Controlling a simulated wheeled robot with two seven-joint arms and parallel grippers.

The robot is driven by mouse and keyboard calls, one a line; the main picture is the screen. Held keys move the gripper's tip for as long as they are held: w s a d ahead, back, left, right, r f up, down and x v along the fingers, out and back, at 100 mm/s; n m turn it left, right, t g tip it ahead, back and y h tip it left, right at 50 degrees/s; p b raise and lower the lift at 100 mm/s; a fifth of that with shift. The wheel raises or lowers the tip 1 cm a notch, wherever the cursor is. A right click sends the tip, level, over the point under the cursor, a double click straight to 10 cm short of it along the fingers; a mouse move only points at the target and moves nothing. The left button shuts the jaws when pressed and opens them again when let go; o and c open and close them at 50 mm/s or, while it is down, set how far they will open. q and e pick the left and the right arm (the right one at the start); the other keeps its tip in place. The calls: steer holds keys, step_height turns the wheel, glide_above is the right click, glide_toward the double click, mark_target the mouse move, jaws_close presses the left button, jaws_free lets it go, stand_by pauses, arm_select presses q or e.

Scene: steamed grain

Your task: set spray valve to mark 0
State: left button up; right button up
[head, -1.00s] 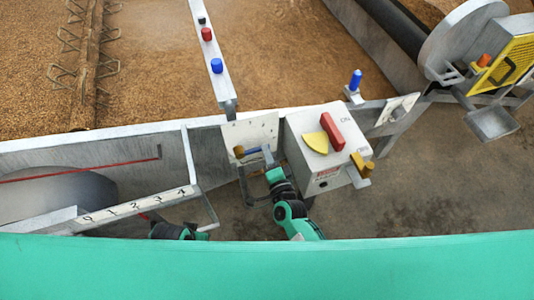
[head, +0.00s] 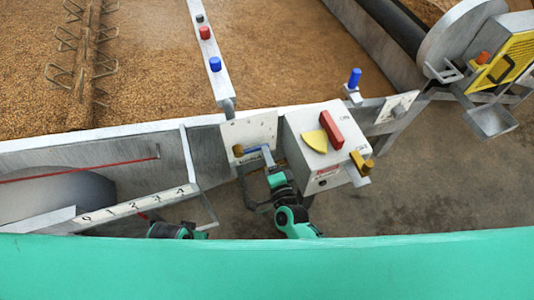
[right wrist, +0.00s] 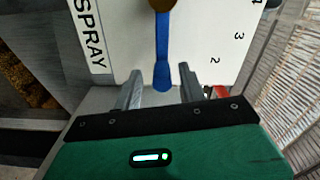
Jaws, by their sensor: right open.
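The spray valve is a white panel (head: 262,130) with a blue lever (head: 254,150) on a brass pivot (head: 238,150). In the right wrist view the blue lever (right wrist: 162,48) hangs from the brass pivot (right wrist: 162,4), beside the SPRAY label (right wrist: 90,35) and the marks 2, 3 and 4 (right wrist: 238,36). The 0 mark is not visible there. My right gripper (head: 267,157) is open at the lever's free end. In the wrist view the lever's end shows between my right gripper's fingers (right wrist: 160,82); contact is unclear. My left gripper (head: 190,231) is partly hidden low in the head view.
A grey box (head: 312,150) with a red handle (head: 331,129) and a yellow sector stands close right of the valve. A numbered rail (head: 135,206) lies to the left. A grain bed (head: 150,70) lies behind the wall. A green edge (head: 270,265) crosses the front.

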steer(key=v, duration=1.2)
steer(key=shift+r, duration=0.1)
